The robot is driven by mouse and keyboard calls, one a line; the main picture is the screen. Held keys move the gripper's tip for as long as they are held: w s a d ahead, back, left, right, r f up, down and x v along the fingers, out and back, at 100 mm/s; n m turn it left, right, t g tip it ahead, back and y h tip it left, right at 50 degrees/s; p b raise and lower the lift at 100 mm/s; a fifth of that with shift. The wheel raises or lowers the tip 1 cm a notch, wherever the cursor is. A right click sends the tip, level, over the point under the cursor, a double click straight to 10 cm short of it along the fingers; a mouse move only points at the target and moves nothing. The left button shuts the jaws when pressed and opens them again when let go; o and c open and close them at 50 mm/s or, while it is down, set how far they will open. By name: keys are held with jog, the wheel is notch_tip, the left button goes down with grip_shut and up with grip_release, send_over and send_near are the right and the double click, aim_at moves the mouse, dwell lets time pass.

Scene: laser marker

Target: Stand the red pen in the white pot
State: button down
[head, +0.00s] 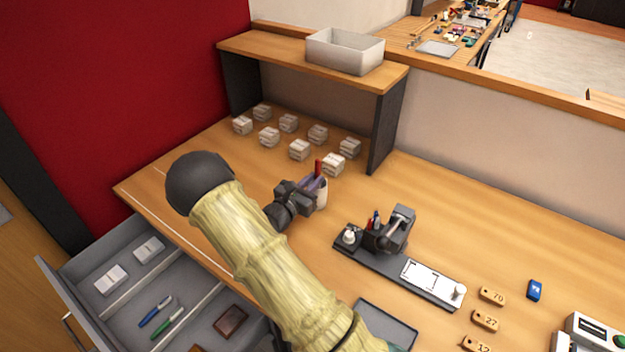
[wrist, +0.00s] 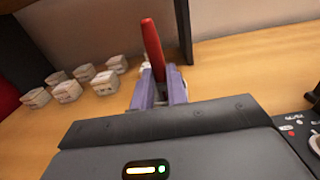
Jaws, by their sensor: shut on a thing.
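The red pen (head: 318,166) stands upright in my gripper (head: 314,184), its upper part sticking up above the fingers. In the wrist view the red pen (wrist: 153,48) is between the two purple fingers of my gripper (wrist: 160,88), which are shut on it. The white pot (head: 321,196) shows right beside the fingers in the head view, partly covered by them. The pen's lower end is hidden by the fingers and pot, so I cannot tell whether it is inside the pot or how deep.
Several small white boxes (head: 299,150) stand behind, under a shelf (head: 285,55) holding a grey bin (head: 345,52). A dark laser marker (head: 396,230) stands to the right. An open drawer (head: 95,265) at lower left holds a blue pen (head: 155,311) and a green pen (head: 167,323).

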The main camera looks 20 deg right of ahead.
jog(key=shift+f, duration=0.5)
jog(key=c, duration=1.3)
grip_release()
jog(key=shift+a, duration=0.1)
jog(key=p+v, duration=0.2)
jog(key=v, duration=1.5)
jog(key=shift+a, duration=0.1)
